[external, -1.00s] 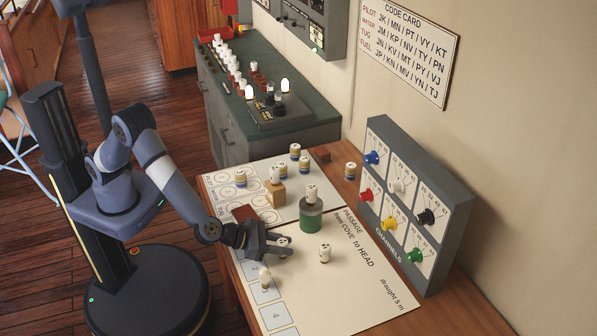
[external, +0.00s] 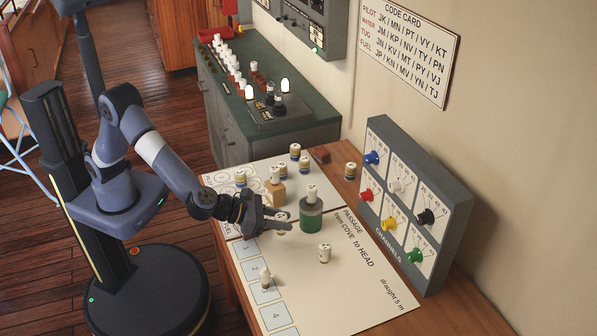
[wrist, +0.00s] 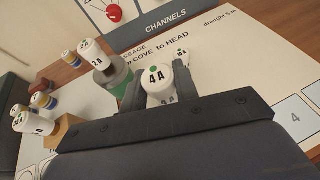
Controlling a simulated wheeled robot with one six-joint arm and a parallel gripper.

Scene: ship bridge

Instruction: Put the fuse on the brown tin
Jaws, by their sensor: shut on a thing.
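My gripper (external: 281,214) is shut on a white fuse marked 4 A with a green dot; the fuse (wrist: 157,88) stands between the fingers in the wrist view. In the external view this fuse (external: 281,227) shows just below the fingers, left of a green tin (external: 311,220) that carries another white fuse. I cannot make out a brown tin clearly now; my gripper and forearm cover the spot where a low red-brown thing showed earlier.
A tan block (external: 275,199) with a fuse on it stands just behind my gripper. Loose white fuses stand on the chart, one to the right (external: 324,253) and one in front (external: 265,276). Several banded fuses stand at the back. A channels panel (external: 440,215) borders the right.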

